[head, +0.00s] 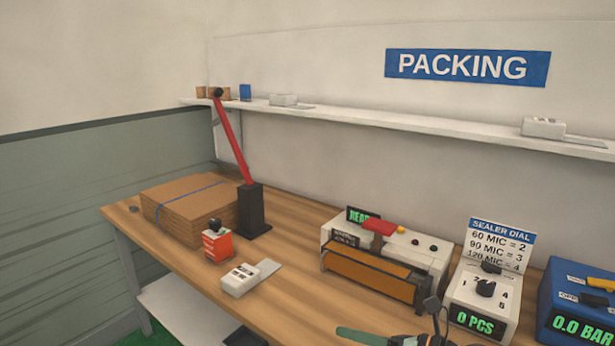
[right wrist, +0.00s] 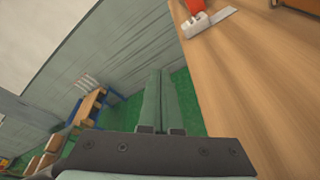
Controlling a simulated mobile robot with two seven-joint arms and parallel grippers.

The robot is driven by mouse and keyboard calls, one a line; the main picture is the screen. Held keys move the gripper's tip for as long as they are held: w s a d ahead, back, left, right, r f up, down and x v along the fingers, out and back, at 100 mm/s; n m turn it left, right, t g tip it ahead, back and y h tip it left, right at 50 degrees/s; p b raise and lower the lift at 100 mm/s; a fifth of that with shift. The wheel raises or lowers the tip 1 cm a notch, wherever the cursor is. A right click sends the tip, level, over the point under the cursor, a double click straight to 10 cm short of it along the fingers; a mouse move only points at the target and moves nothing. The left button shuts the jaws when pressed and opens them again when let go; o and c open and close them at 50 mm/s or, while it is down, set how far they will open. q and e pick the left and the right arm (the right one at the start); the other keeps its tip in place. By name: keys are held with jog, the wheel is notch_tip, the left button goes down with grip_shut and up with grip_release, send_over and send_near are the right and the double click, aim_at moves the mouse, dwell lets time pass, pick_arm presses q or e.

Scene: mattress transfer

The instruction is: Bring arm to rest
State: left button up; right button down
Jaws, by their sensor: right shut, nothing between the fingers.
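My right gripper (head: 345,332) shows at the bottom edge of the head view, its green fingers pointing left in front of the table. In the right wrist view its two long fingers (right wrist: 159,75) lie side by side, shut and empty, over the green floor to the left of the table edge. A red lever arm (head: 233,140) with a black knob rises tilted to the upper left from a black base (head: 252,210) on the table. My right gripper is well apart from it. My left gripper is not in view.
The wooden table (head: 308,217) holds a cardboard stack (head: 190,208), a red-orange box (head: 217,245), a white scraper-like tool (head: 243,280), a sealer (head: 385,260), a dial unit (head: 482,300) and a blue unit (head: 580,305). A shelf (head: 400,122) runs along the wall.

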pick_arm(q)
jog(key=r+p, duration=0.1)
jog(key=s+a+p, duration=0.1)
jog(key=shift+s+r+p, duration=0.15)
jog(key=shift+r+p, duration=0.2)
pick_arm(e)
jog(key=s+d+f+n+h, duration=0.3)
jog(key=s+f+n, duration=0.5)
jog(key=n, duration=0.3)
jog(key=s+d+f+n+h, duration=0.2)
jog(key=s+f+n+h, duration=0.2)
jog(key=s+f+n, duration=0.4)
jog(key=s+d+f+n+t+h, duration=0.1)
jog(key=s+d+f+n+h, duration=0.2)
jog(key=s+f+n, duration=0.5)
jog(key=n+h, duration=0.1)
jog(key=n, duration=0.6)
jog(key=shift+s+d+f+h, duration=0.15)
jog(key=shift+s+d+h, duration=0.15)
jog(key=shift+s, duration=0.05)
